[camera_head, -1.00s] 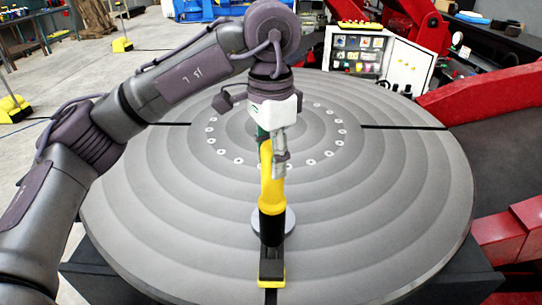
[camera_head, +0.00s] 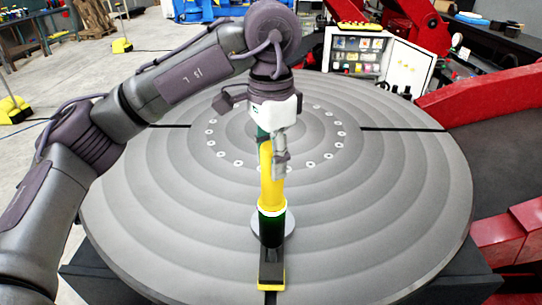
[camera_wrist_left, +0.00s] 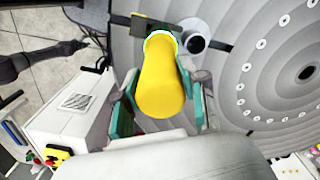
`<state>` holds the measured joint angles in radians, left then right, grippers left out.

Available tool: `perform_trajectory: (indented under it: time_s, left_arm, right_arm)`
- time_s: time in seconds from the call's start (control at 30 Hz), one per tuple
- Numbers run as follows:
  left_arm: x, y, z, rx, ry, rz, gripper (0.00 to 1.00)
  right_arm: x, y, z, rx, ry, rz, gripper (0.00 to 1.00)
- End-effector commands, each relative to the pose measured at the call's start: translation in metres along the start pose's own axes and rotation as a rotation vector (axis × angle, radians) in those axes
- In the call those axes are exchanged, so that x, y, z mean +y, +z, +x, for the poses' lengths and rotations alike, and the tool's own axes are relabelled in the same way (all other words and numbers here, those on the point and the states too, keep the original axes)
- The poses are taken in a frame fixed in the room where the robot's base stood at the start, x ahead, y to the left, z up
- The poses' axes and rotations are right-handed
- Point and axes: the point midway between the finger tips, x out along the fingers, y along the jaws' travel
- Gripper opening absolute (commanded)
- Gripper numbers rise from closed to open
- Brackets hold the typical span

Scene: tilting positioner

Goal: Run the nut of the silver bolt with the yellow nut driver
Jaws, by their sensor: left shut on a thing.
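The yellow nut driver (camera_head: 271,188) is upright in the head view, with a dark lower end and a pale ring at the join. My left gripper (camera_head: 272,150) is shut on its upper part. In the left wrist view the yellow handle (camera_wrist_left: 162,85) lies between the two fingers of my gripper (camera_wrist_left: 160,105). My right gripper is not in view.
The round grey ridged table (camera_head: 390,205) has a ring of small holes at its middle and dark slots. A black and yellow block (camera_head: 270,273) sits in the front slot, close to the driver. An open white cabinet (camera_head: 357,55) and red machine arms stand behind and right.

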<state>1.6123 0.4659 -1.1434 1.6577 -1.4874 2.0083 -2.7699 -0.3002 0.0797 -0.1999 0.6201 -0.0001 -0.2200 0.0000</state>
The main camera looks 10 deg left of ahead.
Motion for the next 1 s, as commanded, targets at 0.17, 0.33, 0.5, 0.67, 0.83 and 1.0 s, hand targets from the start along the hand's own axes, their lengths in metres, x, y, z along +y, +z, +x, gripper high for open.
perform_trajectory:
  time_s: [0.17, 0.33, 0.5, 0.67, 0.83, 1.0]
  left_arm:
    - [0.0, 0.001, -0.014, -0.007, 0.001, 0.001, 0.01]
    - [0.0, 0.0, -0.032, -0.003, 0.0, 0.0, 0.01]
    - [0.0, 0.0, -0.048, -0.001, -0.001, 0.0, 0.01]
    - [0.0, 0.0, -0.057, -0.001, 0.0, 0.0, 0.01]
    - [0.0, 0.0, -0.056, 0.0, -0.001, 0.0, 0.01]
    - [0.0, 0.0, -0.056, 0.0, -0.001, 0.0, 0.01]
  right_arm:
    - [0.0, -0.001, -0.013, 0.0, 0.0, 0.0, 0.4]
    - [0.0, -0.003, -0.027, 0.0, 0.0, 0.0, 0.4]
    - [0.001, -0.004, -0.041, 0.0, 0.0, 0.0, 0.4]
    - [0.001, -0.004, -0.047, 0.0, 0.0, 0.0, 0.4]
    - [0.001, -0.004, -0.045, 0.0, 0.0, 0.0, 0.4]
    - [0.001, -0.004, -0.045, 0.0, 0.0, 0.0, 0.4]
